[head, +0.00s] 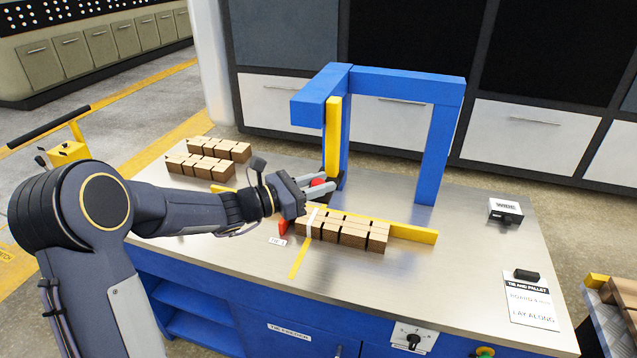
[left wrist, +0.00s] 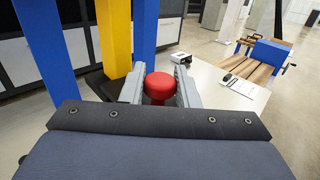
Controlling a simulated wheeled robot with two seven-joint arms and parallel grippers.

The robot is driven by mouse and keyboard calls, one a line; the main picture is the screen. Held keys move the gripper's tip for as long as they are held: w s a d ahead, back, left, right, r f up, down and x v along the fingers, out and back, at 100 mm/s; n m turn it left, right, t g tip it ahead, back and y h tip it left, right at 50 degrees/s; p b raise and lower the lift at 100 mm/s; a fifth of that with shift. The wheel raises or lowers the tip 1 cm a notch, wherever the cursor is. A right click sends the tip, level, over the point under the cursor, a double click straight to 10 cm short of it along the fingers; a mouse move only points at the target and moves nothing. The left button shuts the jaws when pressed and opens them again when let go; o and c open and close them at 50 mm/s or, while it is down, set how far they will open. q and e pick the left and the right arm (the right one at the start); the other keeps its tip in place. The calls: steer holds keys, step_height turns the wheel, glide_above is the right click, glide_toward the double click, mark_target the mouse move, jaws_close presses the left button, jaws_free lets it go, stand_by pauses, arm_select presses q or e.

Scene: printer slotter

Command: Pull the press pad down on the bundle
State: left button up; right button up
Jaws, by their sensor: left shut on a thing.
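My left gripper (head: 319,188) is shut on a red knob (head: 319,182), which shows between its two grey fingers in the left wrist view (left wrist: 160,87). The knob is beside the yellow upright bar (head: 332,135) of the blue press frame (head: 408,82). A dark pad (head: 335,180) shows partly behind the fingers. The bundle of wooden blocks (head: 345,234) lies on the metal table against a yellow rail (head: 400,228), with a pale strap across its left part. The gripper hides part of the pad, so I cannot tell whether it touches the bundle. My right gripper is not in view.
Two more rows of wooden blocks (head: 208,158) lie at the table's back left. A small box marked WIRE (head: 505,211) and a printed card (head: 530,299) lie at the right. The table (head: 455,270) between the bundle and the card is clear.

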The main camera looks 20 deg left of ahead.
arm_select(q)
steer(key=shift+f+b, duration=5.2)
steer(key=shift+f, duration=2.05)
steer(key=o, duration=0.7)
steer(key=shift+r, duration=0.1)
steer(key=shift+s+a, duration=0.1)
steer(key=v, duration=0.7)
steer(key=shift+s+a, duration=0.2)
steer(key=shift+a, duration=0.05)
